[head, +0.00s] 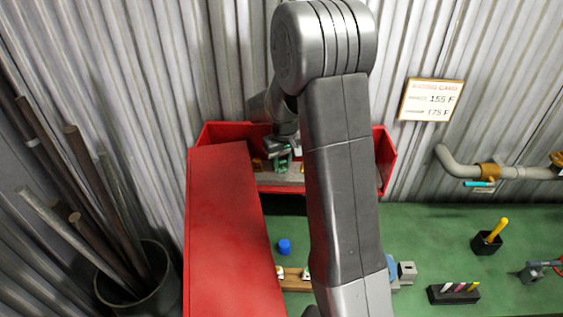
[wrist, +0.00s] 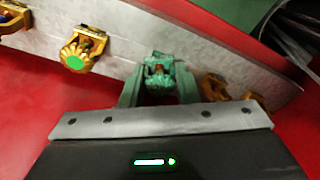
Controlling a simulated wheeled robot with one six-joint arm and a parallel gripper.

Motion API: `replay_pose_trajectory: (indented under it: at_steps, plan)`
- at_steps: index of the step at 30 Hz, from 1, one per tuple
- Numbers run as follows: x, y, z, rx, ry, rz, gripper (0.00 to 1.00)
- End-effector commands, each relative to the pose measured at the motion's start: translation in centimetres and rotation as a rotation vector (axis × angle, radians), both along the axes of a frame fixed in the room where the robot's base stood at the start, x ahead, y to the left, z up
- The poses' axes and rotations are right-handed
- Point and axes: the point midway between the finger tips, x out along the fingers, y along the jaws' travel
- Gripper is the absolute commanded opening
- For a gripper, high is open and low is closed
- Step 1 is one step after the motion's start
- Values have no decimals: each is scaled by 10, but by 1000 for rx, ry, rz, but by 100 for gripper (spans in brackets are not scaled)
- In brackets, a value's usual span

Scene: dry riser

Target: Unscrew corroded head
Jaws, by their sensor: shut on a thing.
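The corroded head (wrist: 158,72) is a green, rough-surfaced fitting on a pale metal rail (wrist: 115,55) inside the red box (head: 207,133). In the wrist view my gripper (wrist: 158,88) has its two green fingers on either side of this head and is shut on it. The fingers hide part of the head's sides. In the head view my gripper (head: 283,158) is in the red box, partly hidden by my arm. A brass head with a green face (wrist: 76,57) is on the rail to the left. Brown-gold fittings (wrist: 215,87) are close on the right.
A red panel (head: 230,220) stands in front of the box on the left. A bin of pipes (head: 140,285) is at far left. The green bench (head: 440,235) holds a blue cap (head: 284,247) and a black cup (head: 485,243). A rating card (head: 430,100) hangs on the corrugated wall.

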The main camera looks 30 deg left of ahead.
Motion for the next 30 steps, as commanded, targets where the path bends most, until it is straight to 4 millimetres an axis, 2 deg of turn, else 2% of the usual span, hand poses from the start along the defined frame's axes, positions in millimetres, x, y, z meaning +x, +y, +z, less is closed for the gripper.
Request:
replay_pose_trajectory:
  at_steps: [4, 18, 30]
  plan:
    - [1, 0, 0, 1, -2, 66, 1]
    - [1, 1, 1, 3, -2, 478, 1]
    - [1, 1, 1, 2, -2, 516, 1]
